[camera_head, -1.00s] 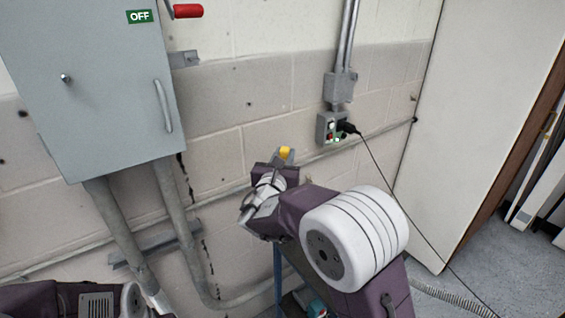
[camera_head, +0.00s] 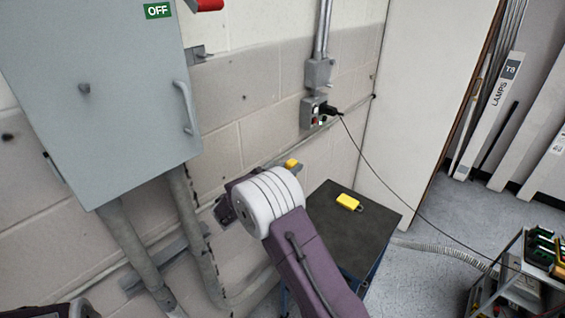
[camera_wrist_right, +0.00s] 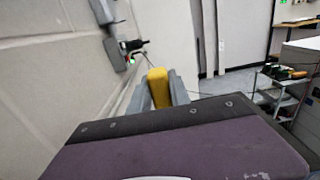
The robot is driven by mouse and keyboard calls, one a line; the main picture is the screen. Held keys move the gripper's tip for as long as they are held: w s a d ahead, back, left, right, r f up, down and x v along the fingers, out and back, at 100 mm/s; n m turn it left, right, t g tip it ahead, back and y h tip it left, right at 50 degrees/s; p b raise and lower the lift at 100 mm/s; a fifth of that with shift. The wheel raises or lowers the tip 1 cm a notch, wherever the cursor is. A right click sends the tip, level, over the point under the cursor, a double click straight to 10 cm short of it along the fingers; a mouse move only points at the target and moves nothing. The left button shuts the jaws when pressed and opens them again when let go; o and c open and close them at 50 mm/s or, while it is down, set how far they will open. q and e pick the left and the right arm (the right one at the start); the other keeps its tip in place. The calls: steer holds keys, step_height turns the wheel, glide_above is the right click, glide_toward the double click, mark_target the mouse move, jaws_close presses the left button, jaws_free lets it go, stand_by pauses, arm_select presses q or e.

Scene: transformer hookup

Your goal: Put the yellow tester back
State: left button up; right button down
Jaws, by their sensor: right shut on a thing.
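A yellow tester (camera_wrist_right: 158,86) is between the grey fingers of my right gripper (camera_wrist_right: 158,97) in the right wrist view. The gripper is shut on it. In the head view only a small yellow part of the tester (camera_head: 291,163) shows above my white wrist joint, in front of the block wall. My right arm hides most of the gripper there. A second yellow object (camera_head: 348,202) lies on a small dark-topped table (camera_head: 375,228), to the right of my right arm. My left gripper is not in view; only a bit of my left arm shows at the bottom left.
A grey cabinet (camera_head: 105,95) marked OFF hangs on the left wall, with pipes below. A socket box (camera_head: 313,112) holds a black plug with a cable trailing right. A cart (camera_head: 520,285) stands at the far right. Some floor between table and cart is open.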

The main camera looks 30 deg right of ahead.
step_height(320, 180, down, 7)
steer(key=b, duration=0.5)
steer(key=shift+a+r+b, duration=0.1)
steer(key=shift+r+b, duration=0.05)
steer(key=shift+b, duration=0.15)
steer(key=shift+f+b, duration=0.45)
steer(key=shift+f, duration=0.15)
steer(key=c, duration=1.1)
jaws_free()
steer(key=v, duration=0.9)
